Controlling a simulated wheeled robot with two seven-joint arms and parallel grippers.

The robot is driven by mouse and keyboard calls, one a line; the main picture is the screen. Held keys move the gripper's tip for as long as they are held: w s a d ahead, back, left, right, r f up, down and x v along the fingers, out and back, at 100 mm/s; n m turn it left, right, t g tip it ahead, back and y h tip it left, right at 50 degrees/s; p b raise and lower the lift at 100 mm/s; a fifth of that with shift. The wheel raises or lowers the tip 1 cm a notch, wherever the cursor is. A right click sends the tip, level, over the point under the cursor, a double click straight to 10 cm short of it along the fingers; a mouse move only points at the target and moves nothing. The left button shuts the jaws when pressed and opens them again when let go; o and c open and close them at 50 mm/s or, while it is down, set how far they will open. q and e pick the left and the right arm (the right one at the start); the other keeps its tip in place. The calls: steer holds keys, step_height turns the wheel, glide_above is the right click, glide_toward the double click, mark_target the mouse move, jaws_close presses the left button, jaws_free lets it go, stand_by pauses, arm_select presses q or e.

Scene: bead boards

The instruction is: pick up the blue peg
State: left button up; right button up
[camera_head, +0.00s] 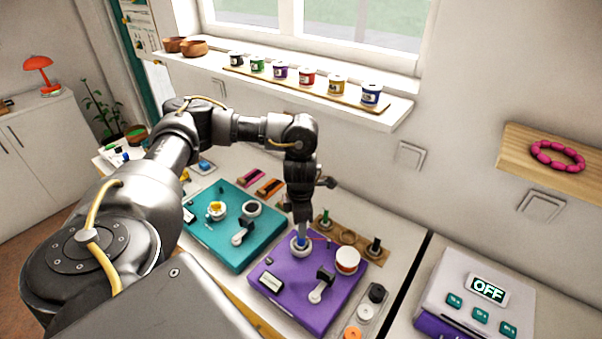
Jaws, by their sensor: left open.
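The blue peg (301,241) stands in a small round white holder at the back of the purple board (330,312). Only a little blue shows, just below my left gripper (302,228). My left gripper points straight down with its fingertips at the peg's top. It is open; the fingers hide part of the peg, and I cannot tell whether they touch it. My right gripper is not in view.
On the purple board are a white-and-red jar (347,261) and a black-handled part (324,284). Behind it is a wooden rack (348,237) with green and black pegs. A teal board (228,256) lies left. A grey box reading OFF (470,293) stands right.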

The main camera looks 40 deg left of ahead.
arm_select(q)
step_height(320, 180, down, 4)
steer(key=shift+w+f+p, duration=0.15)
steer(key=shift+f+p, duration=0.05)
steer(key=shift+p, duration=0.75)
steer(key=shift+d+f, duration=0.1)
steer(key=shift+f, duration=0.15)
steer(key=c, duration=0.6)
steer(key=shift+c, duration=0.2)
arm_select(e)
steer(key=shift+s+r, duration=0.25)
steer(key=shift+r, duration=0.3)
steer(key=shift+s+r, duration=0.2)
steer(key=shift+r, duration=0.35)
arm_select(q)
steer(key=shift+r, duration=0.15)
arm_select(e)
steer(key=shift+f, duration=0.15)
